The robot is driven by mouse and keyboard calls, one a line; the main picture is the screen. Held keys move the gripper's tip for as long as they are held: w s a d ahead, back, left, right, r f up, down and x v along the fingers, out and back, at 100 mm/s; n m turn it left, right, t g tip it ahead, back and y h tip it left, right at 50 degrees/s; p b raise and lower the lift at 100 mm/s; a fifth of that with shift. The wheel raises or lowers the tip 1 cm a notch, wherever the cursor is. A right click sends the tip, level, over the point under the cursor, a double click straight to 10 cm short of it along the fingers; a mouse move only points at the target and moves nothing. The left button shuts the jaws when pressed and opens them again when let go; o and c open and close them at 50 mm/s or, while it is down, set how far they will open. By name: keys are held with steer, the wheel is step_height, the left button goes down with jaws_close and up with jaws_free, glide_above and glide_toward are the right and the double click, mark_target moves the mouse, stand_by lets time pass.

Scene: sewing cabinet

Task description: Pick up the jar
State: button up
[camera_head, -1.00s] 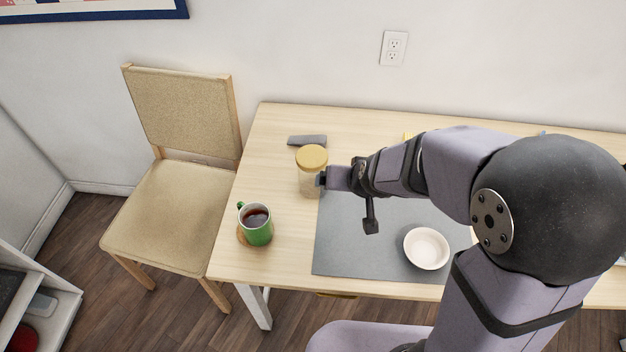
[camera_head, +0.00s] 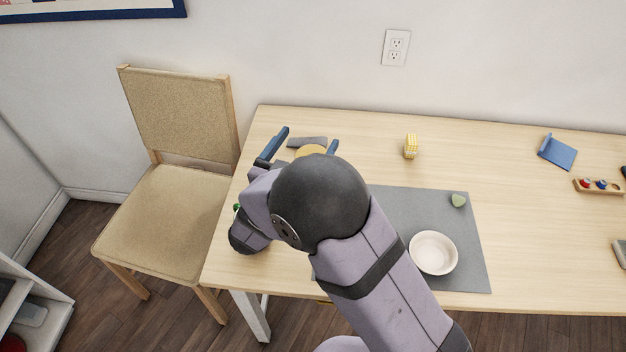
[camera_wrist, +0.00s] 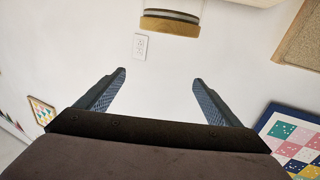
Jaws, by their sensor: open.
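The jar's round tan lid (camera_head: 311,150) shows at the table's back left in the head view; my arm hides the jar's body. In the wrist view, which looks upside down, the jar's lid (camera_wrist: 170,27) is at the top edge, beyond the fingertips. My gripper (camera_head: 309,137) is open, with one blue finger on each side of the lid as seen from the head. In the wrist view my gripper (camera_wrist: 158,77) has nothing between its fingers. I cannot tell how high the fingers are relative to the lid.
A grey flat object (camera_head: 308,141) lies behind the jar. A sliver of the green mug (camera_head: 237,207) shows beside my arm. A yellow block (camera_head: 411,146) stands right of the jar.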

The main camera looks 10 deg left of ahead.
steer(key=shift+w+d+f+p, duration=0.1)
steer(key=shift+w+f+p, duration=0.1)
steer(key=shift+f, duration=1.8)
steer(key=shift+w+d+f+p, duration=0.1)
steer(key=shift+w+f+p, duration=0.1)
steer(key=shift+f, duration=1.75)
steer(key=shift+p+x, duration=0.7)
steer(key=shift+x, duration=2.7)
steer(key=shift+a, duration=0.1)
steer(key=c, duration=1.8)
